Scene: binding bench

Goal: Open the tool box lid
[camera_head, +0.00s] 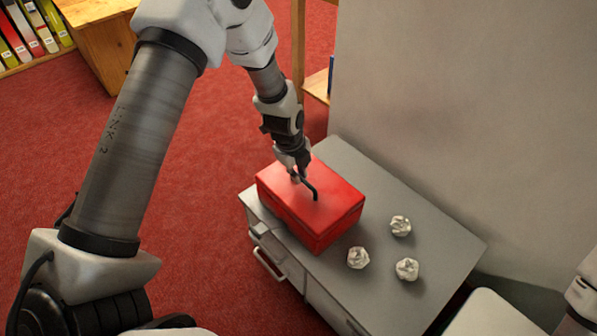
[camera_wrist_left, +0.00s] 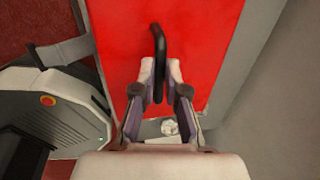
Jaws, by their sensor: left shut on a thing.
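The red tool box (camera_head: 318,224) sits on the grey cabinet top, and its lid looks shut. A black curved handle (camera_head: 313,192) stands on the lid. My left gripper (camera_head: 300,177) is over the lid, with its fingers shut on the handle. In the left wrist view, the handle (camera_wrist_left: 159,50) runs between the two fingertips of the left gripper (camera_wrist_left: 160,80), with the red lid (camera_wrist_left: 200,40) below. The fingers partly hide the handle and lid. At the right edge of the head view a piece of my right arm shows, but its gripper does not.
Several crumpled white paper balls (camera_head: 357,258) lie on the grey cabinet (camera_head: 420,240) right of the box. A pale wall (camera_head: 430,110) stands close behind the cabinet. Drawer handles (camera_head: 268,264) stick out at its front. A wooden shelf with binders (camera_head: 30,35) is at the far left.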

